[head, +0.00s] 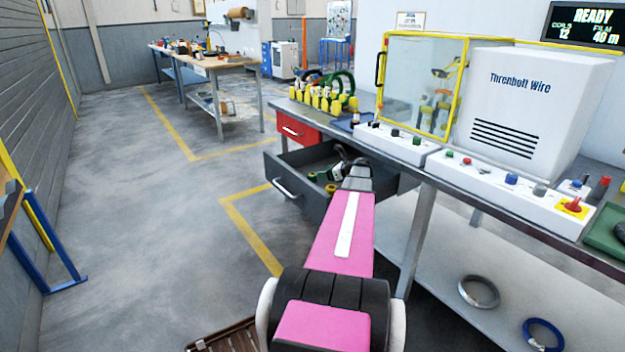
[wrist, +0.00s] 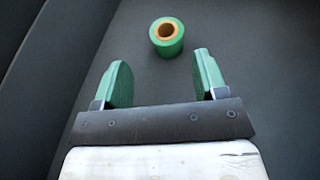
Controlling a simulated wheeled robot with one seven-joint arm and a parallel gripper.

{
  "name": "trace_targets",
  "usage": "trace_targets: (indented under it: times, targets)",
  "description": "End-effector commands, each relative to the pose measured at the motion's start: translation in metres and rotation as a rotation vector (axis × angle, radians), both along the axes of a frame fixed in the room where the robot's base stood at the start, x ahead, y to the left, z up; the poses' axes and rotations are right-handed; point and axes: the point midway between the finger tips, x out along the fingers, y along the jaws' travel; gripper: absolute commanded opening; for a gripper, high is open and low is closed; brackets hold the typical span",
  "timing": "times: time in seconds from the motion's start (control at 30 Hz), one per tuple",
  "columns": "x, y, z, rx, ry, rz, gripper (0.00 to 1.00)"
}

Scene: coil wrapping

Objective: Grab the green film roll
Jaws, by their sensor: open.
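The green film roll (wrist: 167,37) has an orange-brown core and sits on the dark floor of an open drawer. In the wrist view it is at the top centre, just beyond the fingertips. My gripper (wrist: 161,62) is open and empty, with its two green-padded fingers apart. The roll is in front of the gap between them, not touching either finger. In the head view my arm reaches into the open grey drawer (head: 283,189). Small green and yellow shapes show there beside my wrist, and I cannot clearly tell roll from fingers.
Drawer walls stand close on the left in the wrist view. A red drawer (head: 297,130) is beside the open one, under the workbench. On the bench are a yellow-framed machine (head: 420,75), a white wire unit (head: 525,105) and control boxes.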

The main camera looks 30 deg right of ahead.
Motion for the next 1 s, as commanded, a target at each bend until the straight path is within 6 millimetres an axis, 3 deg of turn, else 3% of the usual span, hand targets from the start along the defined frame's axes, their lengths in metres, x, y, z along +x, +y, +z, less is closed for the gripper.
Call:
trace_targets:
  times: [0.6,0.87,0.97,1.0]
  targets:
    - [0.055,0.024,-0.031,0.0,0.0,0.002,0.65]
    - [0.059,0.027,-0.032,-0.001,0.0,0.0,0.65]
    - [0.059,0.026,-0.032,0.0,0.0,0.001,0.39]
    - [0.059,0.026,-0.032,0.0,0.0,0.001,0.26]
